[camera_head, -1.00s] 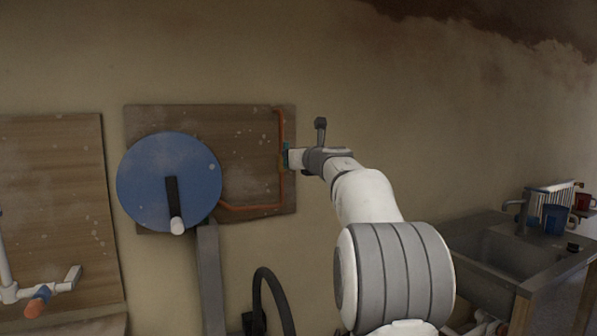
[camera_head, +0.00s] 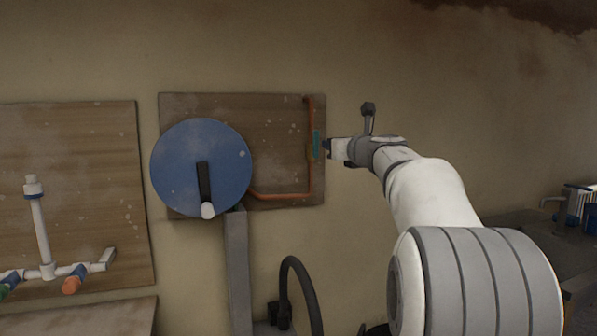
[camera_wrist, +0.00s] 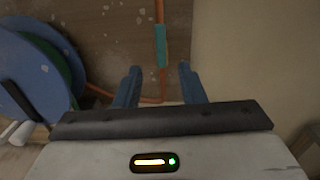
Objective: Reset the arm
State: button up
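My gripper (camera_head: 328,147) is at the end of my white and grey arm, right of the wooden board on the wall. In the wrist view my gripper (camera_wrist: 160,82) shows two blue fingers spread apart with nothing between them. Beyond the fingertips, a teal sleeve (camera_wrist: 161,46) sits on the orange pipe; it also shows in the head view (camera_head: 316,143), apart from the gripper.
Another board (camera_head: 75,150) with white pipes is at left. A black hose (camera_head: 300,275) curves below. A sink counter (camera_head: 520,225) stands at right. The wall above is clear.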

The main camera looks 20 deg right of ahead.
jog(key=s+a+f+n+g+p, duration=0.4)
jog(key=s+f+n, duration=0.4)
jog(key=s+n, duration=0.3)
jog(key=s+a+f+n+g+p, duration=0.4)
jog(key=s+a+f+n+g, duration=0.2)
jog(key=s+n, duration=0.6)
jog(key=s+a+f+n+g+p, duration=0.5)
jog(key=s+a+f+n, duration=0.4)
jog(key=s+f+n, duration=0.3)
jog(key=s, duration=0.2)
jog(key=shift+s+h, duration=0.3)
jog(key=shift+s, duration=0.1)
